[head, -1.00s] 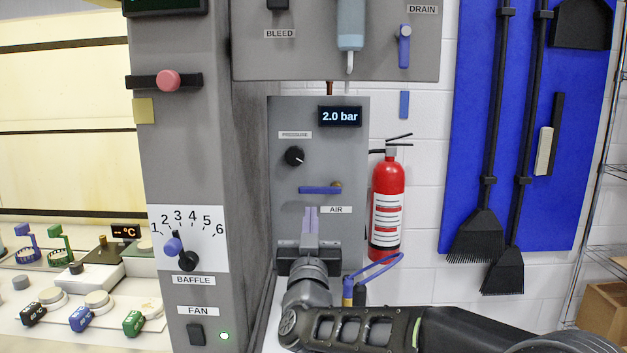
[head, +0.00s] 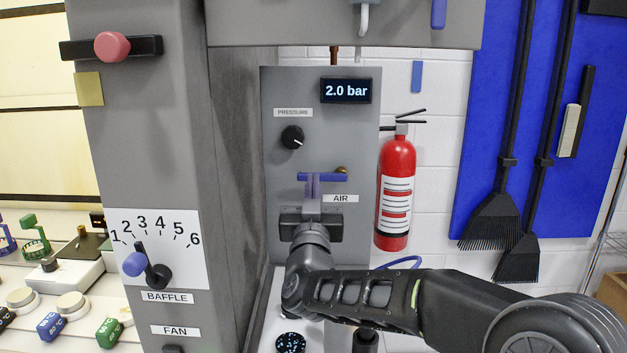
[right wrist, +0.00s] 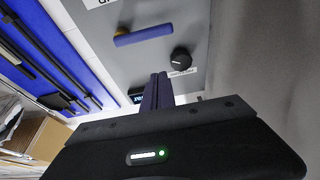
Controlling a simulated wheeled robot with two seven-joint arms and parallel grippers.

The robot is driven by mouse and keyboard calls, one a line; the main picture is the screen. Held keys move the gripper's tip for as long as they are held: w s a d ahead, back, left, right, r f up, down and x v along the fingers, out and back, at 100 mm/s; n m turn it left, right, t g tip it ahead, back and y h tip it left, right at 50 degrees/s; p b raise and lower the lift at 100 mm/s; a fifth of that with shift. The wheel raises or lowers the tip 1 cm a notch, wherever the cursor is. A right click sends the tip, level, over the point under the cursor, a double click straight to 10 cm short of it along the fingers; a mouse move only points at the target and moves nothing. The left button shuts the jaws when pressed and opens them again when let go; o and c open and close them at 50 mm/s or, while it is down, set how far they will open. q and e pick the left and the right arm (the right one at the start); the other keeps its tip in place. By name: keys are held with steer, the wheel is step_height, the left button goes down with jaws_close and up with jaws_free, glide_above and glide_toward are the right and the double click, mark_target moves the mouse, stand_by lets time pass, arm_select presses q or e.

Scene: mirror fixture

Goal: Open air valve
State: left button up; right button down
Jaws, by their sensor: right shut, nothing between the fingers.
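The air valve's blue handle (head: 322,177) lies horizontal on the grey panel, above the AIR label (head: 341,198). Its brass end (head: 341,170) is at the handle's right. My right gripper (head: 313,178) is shut and empty, its purple fingers pointing up and overlapping the left-middle of the handle in the head view. In the right wrist view the blue handle (right wrist: 143,35) and the shut fingers (right wrist: 158,80) show apart in the picture; I cannot tell whether they touch. The display (head: 346,91) reads 2.0 bar. My left gripper is not in view.
A black pressure knob (head: 292,137) sits above the handle. A red fire extinguisher (head: 396,195) hangs right of the panel. A grey column with a baffle dial (head: 155,245) stands left. A grey box (head: 345,25) overhangs the panel.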

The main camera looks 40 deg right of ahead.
step_height(320, 180, up, 4)
steer(key=f+p, duration=0.1)
steer(key=p, duration=0.2)
glide_above(323, 175)
steer(key=a, duration=0.3)
steer(key=shift+s+f, duration=0.15)
steer(key=shift+f, duration=0.8)
steer(key=shift+s+f, duration=0.1)
steer(key=shift+f, duration=0.85)
